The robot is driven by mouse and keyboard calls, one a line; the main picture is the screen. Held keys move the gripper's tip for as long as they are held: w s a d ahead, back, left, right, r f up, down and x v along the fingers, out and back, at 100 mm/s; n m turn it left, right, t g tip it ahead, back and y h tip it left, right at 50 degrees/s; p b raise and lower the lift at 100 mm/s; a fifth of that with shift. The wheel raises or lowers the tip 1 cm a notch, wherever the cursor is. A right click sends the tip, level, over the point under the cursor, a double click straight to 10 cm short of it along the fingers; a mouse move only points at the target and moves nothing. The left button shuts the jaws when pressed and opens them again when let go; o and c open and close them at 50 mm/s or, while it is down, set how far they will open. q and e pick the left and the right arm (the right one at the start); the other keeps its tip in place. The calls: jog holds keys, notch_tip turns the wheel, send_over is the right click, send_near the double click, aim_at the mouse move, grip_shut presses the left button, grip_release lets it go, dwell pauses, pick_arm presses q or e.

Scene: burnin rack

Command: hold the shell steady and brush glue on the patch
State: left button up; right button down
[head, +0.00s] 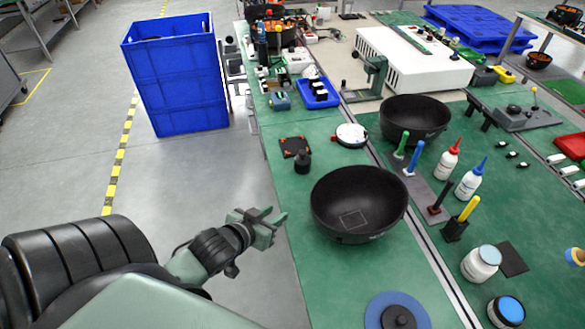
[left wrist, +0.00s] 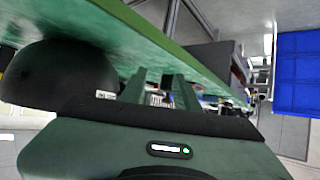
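The shell (head: 336,194), a black bowl, stands open side up on the green bench in the head view. A thin square outline, the patch (head: 354,219), shows on its inner wall. My left gripper (head: 272,222) is at the bench's left edge, left of the shell and apart from it. Its fingers (left wrist: 152,88) are spread and empty in the left wrist view, where the shell's dark outside (left wrist: 60,82) shows at left. Brush-like tools with green (head: 402,143), blue (head: 415,154) and yellow (head: 469,207) handles stand right of the shell. My right gripper is not in view.
Red-tipped (head: 447,160) and blue-tipped (head: 470,180) bottles and a white jar (head: 481,264) stand at right. A second black bowl (head: 414,112) is behind. A round blue-rimmed pad (head: 374,310) lies in front. Blue crates (head: 177,80) stand on the floor at left.

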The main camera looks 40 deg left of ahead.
pick_arm(q)
jog(key=t+h, duration=0.2)
send_near(315, 187)
jog(key=w, duration=0.1)
jog(key=shift+m, duration=0.4)
jog(key=x, duration=1.1)
jog(key=shift+w+f, duration=0.15)
jog(key=shift+w, duration=0.2)
grip_shut()
jog(key=shift+s+f, duration=0.1)
jog(key=shift+s, duration=0.05)
dwell(1.0)
